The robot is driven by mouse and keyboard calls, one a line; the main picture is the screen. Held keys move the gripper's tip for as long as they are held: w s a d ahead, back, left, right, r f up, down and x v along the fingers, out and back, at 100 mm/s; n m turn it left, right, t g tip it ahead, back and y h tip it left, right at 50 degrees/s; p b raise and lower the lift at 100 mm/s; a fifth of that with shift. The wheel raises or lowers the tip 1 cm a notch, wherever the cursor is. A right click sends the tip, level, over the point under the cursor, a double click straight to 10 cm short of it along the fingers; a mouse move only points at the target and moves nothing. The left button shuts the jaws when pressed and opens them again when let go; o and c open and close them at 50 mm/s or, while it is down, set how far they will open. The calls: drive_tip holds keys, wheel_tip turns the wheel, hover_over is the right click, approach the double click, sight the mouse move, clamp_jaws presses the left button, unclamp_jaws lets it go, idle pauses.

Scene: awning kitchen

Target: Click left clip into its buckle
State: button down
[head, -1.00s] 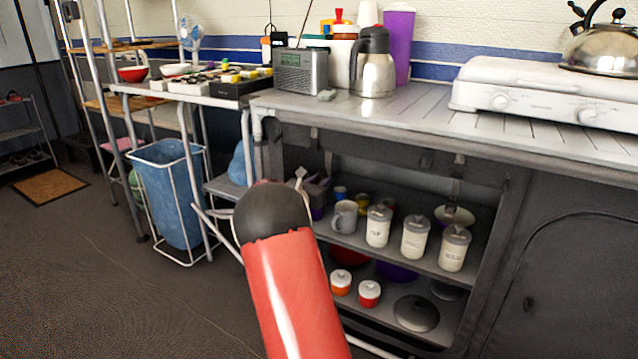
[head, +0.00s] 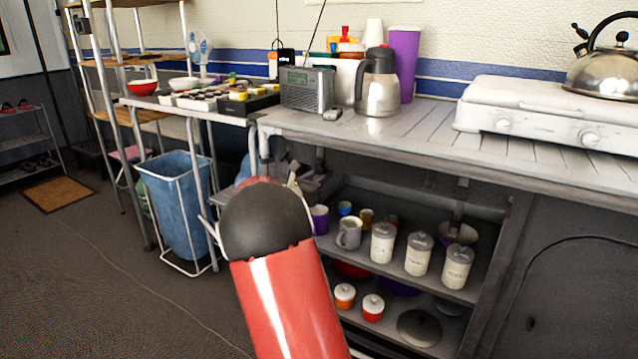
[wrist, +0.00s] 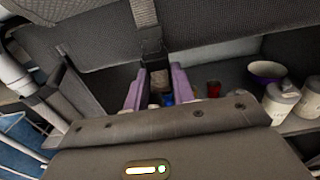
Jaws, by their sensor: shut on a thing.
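In the wrist view, the purple fingers of my gripper (wrist: 158,92) reach up toward a dark strap hanging from the rolled fabric cover (wrist: 220,40). A black buckle (wrist: 154,58) sits on this strap, just beyond the fingertips. My gripper is shut on a small dark piece, seemingly the left clip (wrist: 160,76), between its fingers. The clip is close below the buckle; I cannot tell whether they touch. In the head view, the left strap (head: 319,158) hangs below the counter edge. My red and black arm hides most of my gripper there.
The counter (head: 400,130) overhangs the shelf. White canisters (head: 383,243), a grey mug (head: 349,233) and lidded pots stand inside. A second strap (head: 462,193) hangs to the right. A blue bin (head: 175,205) stands left. The floor at left is mostly clear.

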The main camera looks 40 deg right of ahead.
drive_tip(key=shift+r, duration=0.15)
drive_tip(key=c, duration=1.3)
unclamp_jaws()
drive_tip(key=shift+a, duration=0.1)
drive_tip(key=shift+a, duration=0.1)
drive_tip(key=v, duration=0.7)
drive_tip(key=shift+s+a, duration=0.2)
drive_tip(key=shift+a, duration=0.1)
